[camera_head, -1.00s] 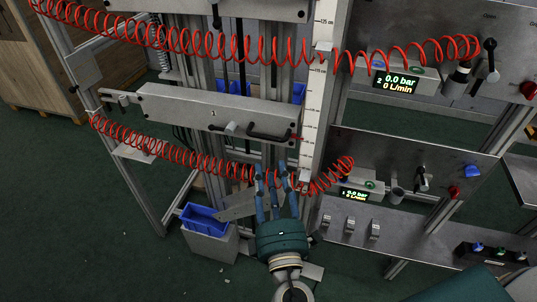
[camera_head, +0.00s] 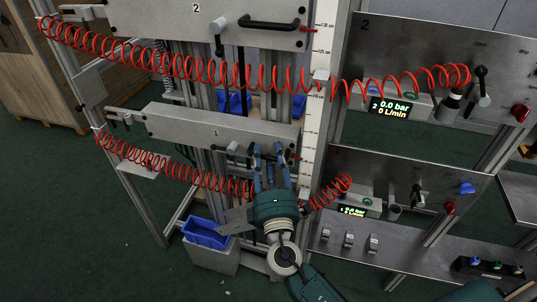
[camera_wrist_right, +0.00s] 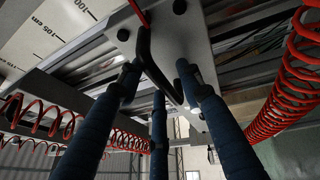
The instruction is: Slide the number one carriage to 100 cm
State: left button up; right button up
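The number one carriage (camera_head: 180,124) is a grey plate marked 1, on vertical rails in the middle of the head view, below the carriage marked 2. Its black handle shows in the right wrist view (camera_wrist_right: 155,68); in the head view my fingers largely cover it. My right gripper (camera_head: 269,150) is at the handle, its blue fingers pointing up. In the wrist view the fingertips (camera_wrist_right: 157,82) are spread apart around the handle, with no clear grip. A white centimetre scale (camera_head: 312,130) stands right of the carriage; 100 and 105 show in the wrist view. My left gripper is not in view.
Carriage two (camera_head: 150,22) is above. A blue bin (camera_head: 205,233) stands low left, with green floor further left.

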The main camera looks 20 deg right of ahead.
grip_shut()
notch_tip(320, 180, up, 4)
jog(key=p, duration=0.3)
jog(key=shift+r, duration=0.35)
jog(key=shift+f, duration=0.2)
grip_release()
jog(key=shift+f, duration=0.15)
jog(key=v, duration=1.2)
